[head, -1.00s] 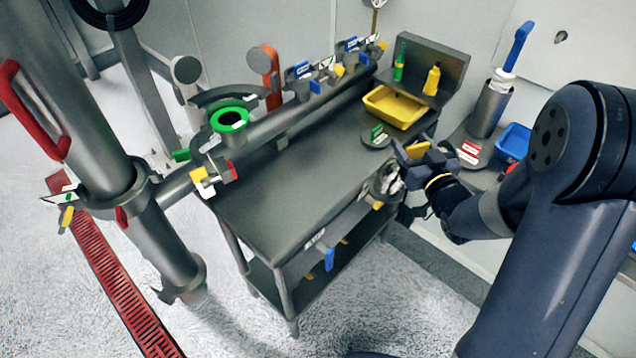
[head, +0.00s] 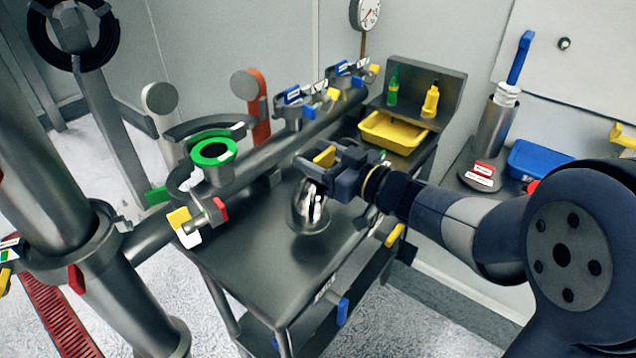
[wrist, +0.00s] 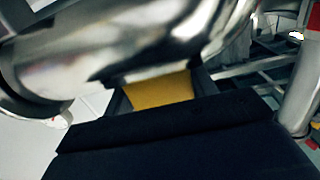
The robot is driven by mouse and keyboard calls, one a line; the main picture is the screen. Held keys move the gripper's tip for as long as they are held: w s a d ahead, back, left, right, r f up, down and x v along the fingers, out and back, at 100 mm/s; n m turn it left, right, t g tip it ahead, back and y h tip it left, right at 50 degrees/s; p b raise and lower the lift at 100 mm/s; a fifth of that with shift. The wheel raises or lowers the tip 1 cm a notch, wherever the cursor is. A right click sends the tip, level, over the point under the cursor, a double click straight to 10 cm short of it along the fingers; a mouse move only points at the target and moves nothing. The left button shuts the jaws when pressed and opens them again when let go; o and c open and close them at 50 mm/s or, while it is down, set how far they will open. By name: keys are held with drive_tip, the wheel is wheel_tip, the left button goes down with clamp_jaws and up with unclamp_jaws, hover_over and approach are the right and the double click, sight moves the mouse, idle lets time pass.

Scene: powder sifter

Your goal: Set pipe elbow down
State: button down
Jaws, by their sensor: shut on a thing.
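The shiny metal pipe elbow (head: 308,208) is in my gripper (head: 322,172), over the grey metal table (head: 265,270) in the head view. My gripper is shut on it, coming from the right. The elbow hangs below the jaws, near the middle of the table top; I cannot tell whether it touches the surface. In the wrist view the elbow (wrist: 150,45) fills the upper part, blurred and close, with a yellow patch showing beneath it. The jaws hide part of the elbow.
A pipe with a green-ringed port (head: 213,151) and several tagged valves runs along the table's left side. A yellow tray (head: 394,132) and two bottles stand at the back. A blue bin (head: 540,158) is at the right. The table's front is clear.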

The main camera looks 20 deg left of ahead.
drive_tip(key=shift+f+b, duration=0.35)
drive_tip(key=shift+f, duration=1.7)
drive_tip(key=shift+f, duration=0.15)
drive_tip(key=c, duration=0.5)
unclamp_jaws()
drive_tip(key=v, duration=1.2)
